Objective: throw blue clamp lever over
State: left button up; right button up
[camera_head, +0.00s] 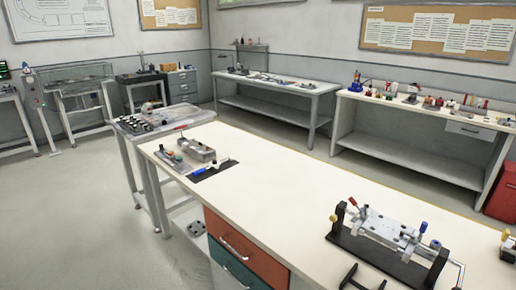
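A metal clamping fixture on a black base (344,238) stands on the near right of the long white workbench (300,205). Small coloured knobs sit at its ends. A red knob (352,202) and a yellow knob (333,218) are at the left end. The lever's arm is too small to make out, so I cannot tell its position.
The bench middle is clear.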

aim_at(424, 225)
jog(key=z, duration=1.5)
jog(key=k, duration=0.9)
jog(key=u, duration=1.2)
jog(key=i, duration=1.1)
jog(key=z, duration=0.75)
jog(key=i, duration=0.75)
jog(key=z, duration=0.6)
